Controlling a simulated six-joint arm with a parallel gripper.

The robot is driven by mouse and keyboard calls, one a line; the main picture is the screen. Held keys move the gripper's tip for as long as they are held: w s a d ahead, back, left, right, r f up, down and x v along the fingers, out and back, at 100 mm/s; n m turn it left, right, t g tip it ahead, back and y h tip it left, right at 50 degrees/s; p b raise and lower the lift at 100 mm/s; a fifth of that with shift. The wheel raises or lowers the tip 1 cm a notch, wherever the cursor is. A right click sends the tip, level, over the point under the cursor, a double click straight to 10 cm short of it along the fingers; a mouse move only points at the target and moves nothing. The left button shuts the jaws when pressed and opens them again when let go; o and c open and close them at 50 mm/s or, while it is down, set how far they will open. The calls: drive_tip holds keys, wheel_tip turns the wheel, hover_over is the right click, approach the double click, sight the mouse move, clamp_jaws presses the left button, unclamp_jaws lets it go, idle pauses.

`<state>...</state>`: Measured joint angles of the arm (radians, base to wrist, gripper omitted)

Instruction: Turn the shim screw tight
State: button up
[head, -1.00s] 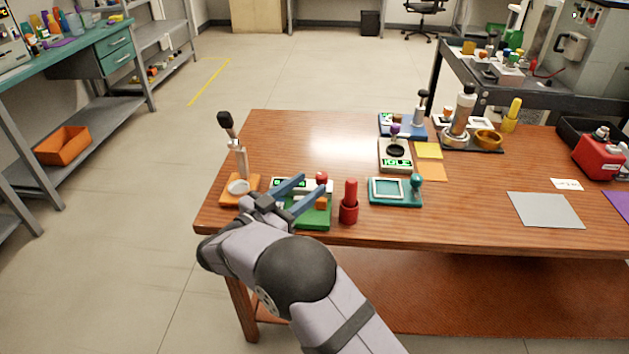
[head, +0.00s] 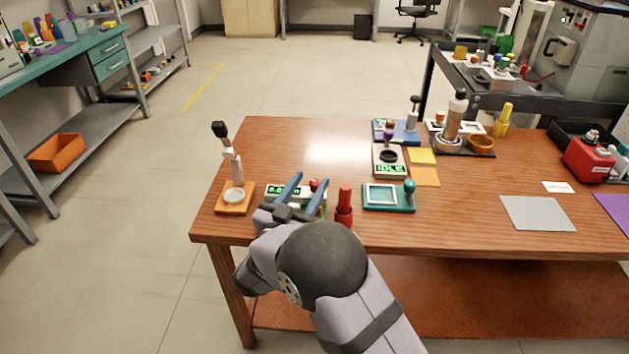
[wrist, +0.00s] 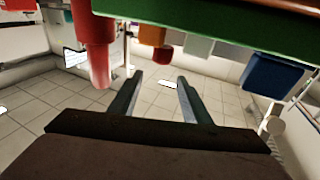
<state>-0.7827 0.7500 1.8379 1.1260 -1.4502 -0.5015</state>
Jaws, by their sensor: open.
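I cannot tell for certain which part is the shim screw. A green-based device with a lit display (head: 281,190) stands at the table's front left, partly hidden behind my gripper. Its red knob (head: 314,184) shows between the fingers. My gripper (head: 309,180) is open and empty, over the device's front in the head view.
A red cylinder (head: 344,206) stands close to the right of the fingers. An orange-based press (head: 235,197) with a black-topped lever is to the left. A teal framed stand (head: 389,196) is further right. The table (head: 290,145) is clear behind the device.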

sight(316, 187)
drive_tip(key=shift+s+d+r+n+y, duration=0.15)
drive_tip(key=shift+d+n+y, duration=0.3)
drive_tip(key=shift+n+y, duration=0.4)
drive_tip(key=y, duration=0.1)
drive_tip(key=s+f+n+y, duration=0.1)
drive_tip(key=y, duration=0.1)
drive_tip(key=s+f+n+y+p, duration=0.1)
drive_tip(key=shift+d, duration=0.35)
drive_tip(key=shift+s+f+n+y, duration=0.25)
drive_tip(key=shift+s+f+y, duration=0.2)
drive_tip(key=shift+y, duration=0.2)
drive_tip(key=shift+w+r+p, duration=0.1)
drive_tip(key=shift+w+p, duration=0.2)
drive_tip(key=shift+w, duration=3.4)
drive_tip(key=shift+c, duration=0.6)
drive_tip(key=c, duration=0.9)
